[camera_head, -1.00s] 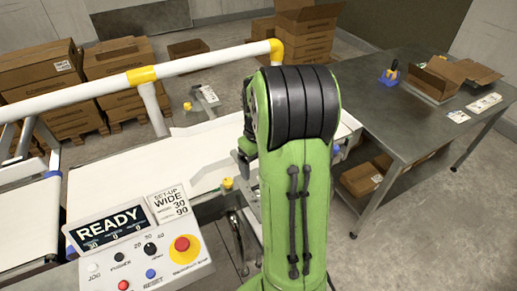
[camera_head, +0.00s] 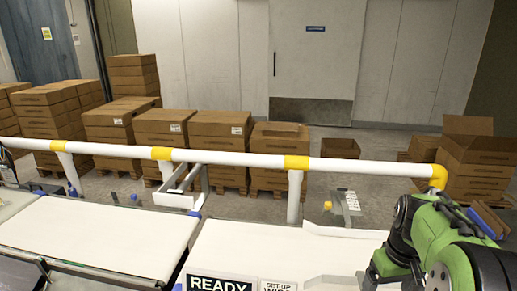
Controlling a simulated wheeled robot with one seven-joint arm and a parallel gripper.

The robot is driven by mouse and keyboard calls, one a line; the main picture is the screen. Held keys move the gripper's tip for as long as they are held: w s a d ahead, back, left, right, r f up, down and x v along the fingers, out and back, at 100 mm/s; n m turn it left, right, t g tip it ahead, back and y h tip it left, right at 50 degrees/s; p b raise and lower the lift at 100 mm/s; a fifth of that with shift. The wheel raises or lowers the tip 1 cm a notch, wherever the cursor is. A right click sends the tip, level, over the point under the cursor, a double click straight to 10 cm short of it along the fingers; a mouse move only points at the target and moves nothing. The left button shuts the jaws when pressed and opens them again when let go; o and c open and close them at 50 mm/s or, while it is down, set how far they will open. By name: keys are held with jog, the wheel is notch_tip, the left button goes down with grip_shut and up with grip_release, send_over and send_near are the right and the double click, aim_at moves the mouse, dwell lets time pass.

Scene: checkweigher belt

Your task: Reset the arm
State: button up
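My green and black arm shows at the lower right of the head view. Its end runs out of the picture or is hidden, so my gripper is not in view. The white belt (camera_head: 105,238) of the checkweigher lies at the lower left, with a second white bed (camera_head: 262,247) to its right. The top of the control panel display (camera_head: 218,283) shows at the bottom edge and reads READY. The panel's buttons are out of view.
A white rail (camera_head: 232,159) with yellow joints runs across behind the belts. Stacked cardboard boxes (camera_head: 218,135) on pallets stand behind it. An open box (camera_head: 466,150) stands at the right. A grey door (camera_head: 312,65) is in the back wall.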

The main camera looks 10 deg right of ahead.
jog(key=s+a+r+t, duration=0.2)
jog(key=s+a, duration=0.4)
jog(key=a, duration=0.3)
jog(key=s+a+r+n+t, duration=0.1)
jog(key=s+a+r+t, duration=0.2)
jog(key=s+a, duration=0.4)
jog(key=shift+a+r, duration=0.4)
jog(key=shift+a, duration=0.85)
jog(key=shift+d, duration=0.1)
